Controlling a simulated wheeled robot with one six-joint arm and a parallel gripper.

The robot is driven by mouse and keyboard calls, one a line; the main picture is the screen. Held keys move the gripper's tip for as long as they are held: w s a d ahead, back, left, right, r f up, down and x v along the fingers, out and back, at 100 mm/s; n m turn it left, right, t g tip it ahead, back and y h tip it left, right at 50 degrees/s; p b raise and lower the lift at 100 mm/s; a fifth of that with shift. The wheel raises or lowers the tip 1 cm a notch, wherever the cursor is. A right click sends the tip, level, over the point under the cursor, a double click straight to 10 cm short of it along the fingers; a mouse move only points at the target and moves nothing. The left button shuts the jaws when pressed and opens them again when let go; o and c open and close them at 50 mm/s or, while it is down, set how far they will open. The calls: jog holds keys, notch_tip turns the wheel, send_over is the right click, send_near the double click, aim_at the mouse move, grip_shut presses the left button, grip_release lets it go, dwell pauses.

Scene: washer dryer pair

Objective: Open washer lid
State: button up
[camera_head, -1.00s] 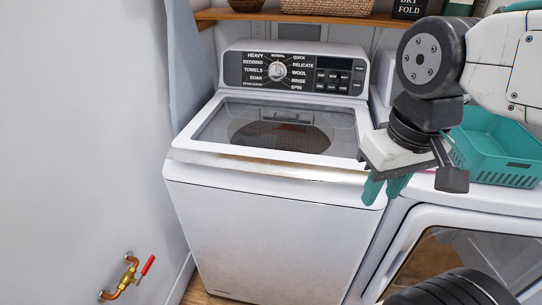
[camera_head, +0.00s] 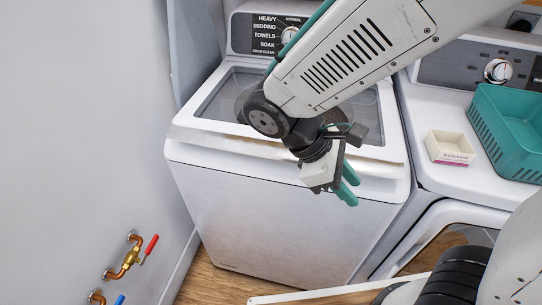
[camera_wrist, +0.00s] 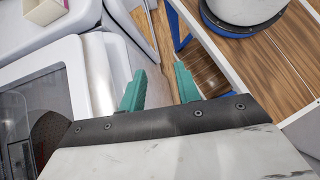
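The washer (camera_head: 270,215) is a white top-loader. Its lid (camera_head: 215,95) has a dark see-through window and looks closed, with a worn front edge. My arm crosses in front of the lid and hides part of the window and the control panel. My gripper (camera_head: 347,186) has teal fingers and hangs by the washer's front edge, right of its middle. In the wrist view the two fingers (camera_wrist: 160,92) are spread apart with nothing between them. The lid window (camera_wrist: 40,105) shows at left in the wrist view.
The dryer (camera_head: 425,110) stands right of the washer. A teal basket (camera_head: 505,130) and a small white box (camera_head: 450,146) sit on it. A wall is close on the left, with brass valves (camera_head: 130,256). Wooden floor (camera_head: 220,288) lies in front.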

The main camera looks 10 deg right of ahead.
jog(key=w+a+f+n+t+h, duration=0.35)
jog(key=a+f+n+h, duration=0.2)
jog(key=n, duration=0.45)
jog(key=n+t, duration=1.4)
jog(key=n, duration=0.7)
send_near(270, 157)
jog(key=x, duration=0.3)
jog(key=shift+h, duration=0.25)
jog(key=x, duration=0.7)
jog(key=shift+w+f, duration=0.1)
jog(key=shift+f, duration=0.1)
grip_shut()
